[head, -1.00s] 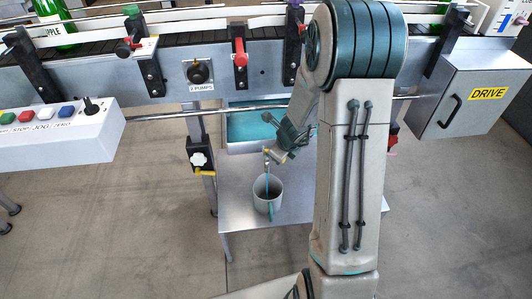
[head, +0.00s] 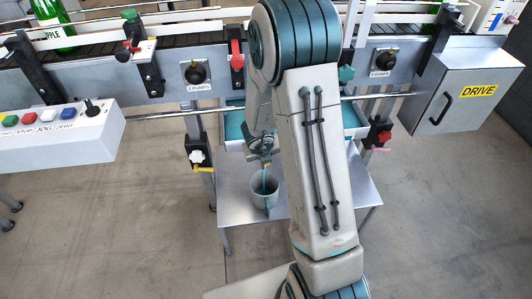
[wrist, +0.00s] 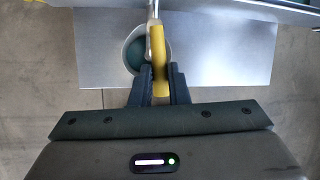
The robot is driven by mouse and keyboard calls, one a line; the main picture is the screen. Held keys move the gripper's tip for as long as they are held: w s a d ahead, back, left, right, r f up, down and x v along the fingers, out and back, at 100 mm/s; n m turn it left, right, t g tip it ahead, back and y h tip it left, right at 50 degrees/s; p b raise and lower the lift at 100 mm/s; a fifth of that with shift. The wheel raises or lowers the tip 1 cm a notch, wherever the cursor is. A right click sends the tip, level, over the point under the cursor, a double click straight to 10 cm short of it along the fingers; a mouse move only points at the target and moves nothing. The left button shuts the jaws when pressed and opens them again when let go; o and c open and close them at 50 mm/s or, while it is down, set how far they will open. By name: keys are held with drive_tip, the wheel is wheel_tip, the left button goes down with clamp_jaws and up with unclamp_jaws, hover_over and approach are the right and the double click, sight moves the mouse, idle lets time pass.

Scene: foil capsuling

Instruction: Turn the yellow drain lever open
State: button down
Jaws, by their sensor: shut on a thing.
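The yellow drain lever (wrist: 157,65) stands between the two dark fingers of my gripper (wrist: 159,88) in the wrist view, and the jaws are shut on it. In the head view my gripper (head: 262,156) is at the tap below the teal-lined tray (head: 235,125), and my arm hides much of the tray. The grey mug (head: 264,192) stands upright below the gripper on the metal shelf (head: 238,207). A thin teal line runs down from the tap to the mug. The wrist view shows the mug's rim (wrist: 128,45) behind the lever, with teal inside.
A conveyor with clamps and knobs runs above. A white knob with a yellow handle (head: 203,169) is left of the tap; a red knob (head: 381,136) is right. A button box (head: 60,135) and DRIVE cabinet (head: 460,100) flank the scene. The shelf's right side is bare.

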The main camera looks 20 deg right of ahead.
idle(0.4)
drive_tip(key=c, duration=1.7)
unclamp_jaws()
drive_tip(key=shift+r, duration=0.1)
drive_tip(key=shift+p+v, duration=4)
drive_tip(key=shift+v, duration=2.85)
drive_tip(key=shift+a, duration=0.15)
drive_tip(key=shift+w, duration=0.1)
